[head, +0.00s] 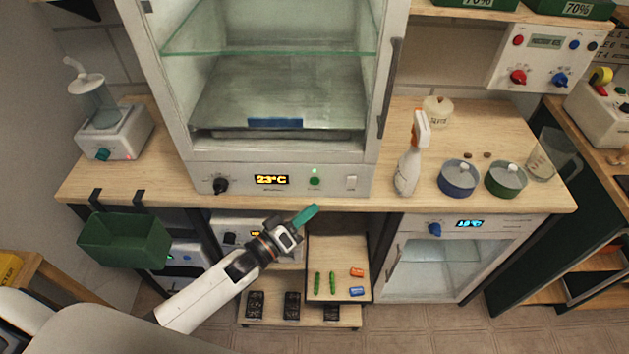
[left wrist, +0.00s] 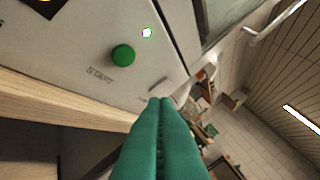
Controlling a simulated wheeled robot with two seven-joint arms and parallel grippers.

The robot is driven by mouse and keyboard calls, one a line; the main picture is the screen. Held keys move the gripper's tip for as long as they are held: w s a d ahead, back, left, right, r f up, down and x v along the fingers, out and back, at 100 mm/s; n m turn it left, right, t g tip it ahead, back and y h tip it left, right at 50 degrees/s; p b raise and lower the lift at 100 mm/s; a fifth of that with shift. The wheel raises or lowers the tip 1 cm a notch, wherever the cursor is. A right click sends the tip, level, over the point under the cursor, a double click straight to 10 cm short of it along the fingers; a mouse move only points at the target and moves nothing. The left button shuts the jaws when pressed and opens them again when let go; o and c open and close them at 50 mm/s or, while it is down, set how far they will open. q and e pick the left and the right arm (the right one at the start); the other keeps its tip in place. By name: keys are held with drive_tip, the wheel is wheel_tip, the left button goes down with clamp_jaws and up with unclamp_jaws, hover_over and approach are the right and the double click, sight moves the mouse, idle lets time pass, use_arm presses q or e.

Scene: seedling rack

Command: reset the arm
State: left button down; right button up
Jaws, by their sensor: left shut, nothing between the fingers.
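My left gripper (head: 307,214) reaches in from the lower left, in front of the cabinet's lower panel and near the wooden counter's front edge. Its green fingers are shut and hold nothing; they also show shut in the left wrist view (left wrist: 165,105). The green start button (head: 314,181) on the cabinet panel lies just above and beyond the fingertips, apart from them as far as I can tell. My right gripper is in neither view.
The glass-fronted cabinet (head: 360,180) reads 23°C. A spray bottle (head: 407,170), blue pot (head: 458,180) and green pot (head: 505,181) stand on the counter to its right. A green bin (head: 125,240) hangs at the left. A low shelf (head: 340,250) with small items lies below my gripper.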

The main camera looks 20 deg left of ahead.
use_arm(q)
drive_tip(key=s+a+f+m+g+y, duration=0.1)
drive_tip(key=s+a+f+g+y, duration=0.2)
drive_tip(key=f, duration=0.7)
drive_tip(key=s+a+f+g+y, duration=0.1)
drive_tip(key=s+a+f+y, duration=0.1)
drive_tip(key=s+f, duration=0.5)
drive_tip(key=s+a+f+m+g+y, duration=0.1)
drive_tip(key=s+a+f+g+y, duration=0.15)
drive_tip(key=f, duration=0.95)
drive_tip(key=s+f+m+g+y, duration=0.1)
drive_tip(key=s+f+g, duration=0.3)
drive_tip(key=s, duration=1)
drive_tip(key=s+f+m+g+y, duration=0.1)
drive_tip(key=s+f+m+g, duration=0.2)
drive_tip(key=s+f, duration=0.8)
drive_tip(key=s+g, duration=0.1)
drive_tip(key=s, duration=0.2)
drive_tip(key=shift+s+a+g+b, duration=0.15)
drive_tip(key=shift+s+g+b, duration=0.15)
drive_tip(key=shift+g+b, duration=0.1)
